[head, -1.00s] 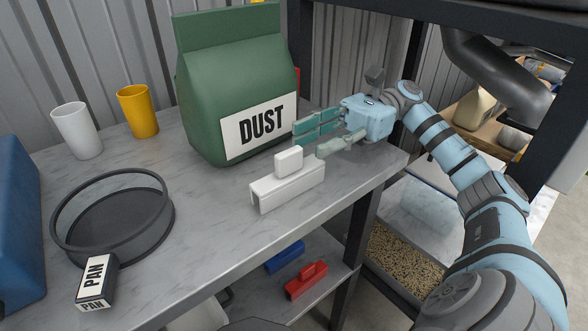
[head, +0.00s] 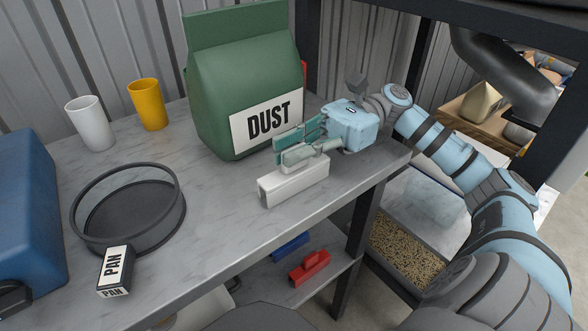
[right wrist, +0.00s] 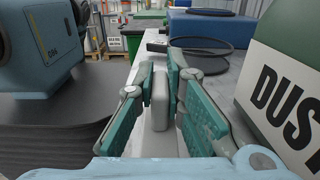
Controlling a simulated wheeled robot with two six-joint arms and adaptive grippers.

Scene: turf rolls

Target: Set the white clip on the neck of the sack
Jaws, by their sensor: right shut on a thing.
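The white clip (head: 294,183) rests on the grey table in front of the sack, with its long bar down and its handle up. My right gripper (head: 291,150) has its fingers on either side of the handle and is shut on it. In the right wrist view the clip's handle (right wrist: 160,98) stands between the two teal finger pads. The green sack (head: 240,75), labelled DUST, stands upright behind the gripper; its flat folded neck (head: 238,22) is at the top. The sack also shows at the right of the right wrist view (right wrist: 290,85). My left gripper is not seen.
A dark round pan (head: 128,208) with a PAN block (head: 115,270) lies at the left. A white cup (head: 91,124) and a yellow cup (head: 148,104) stand behind it. A blue box (head: 25,215) is far left. Red (head: 310,266) and blue (head: 291,247) clips lie on the lower shelf.

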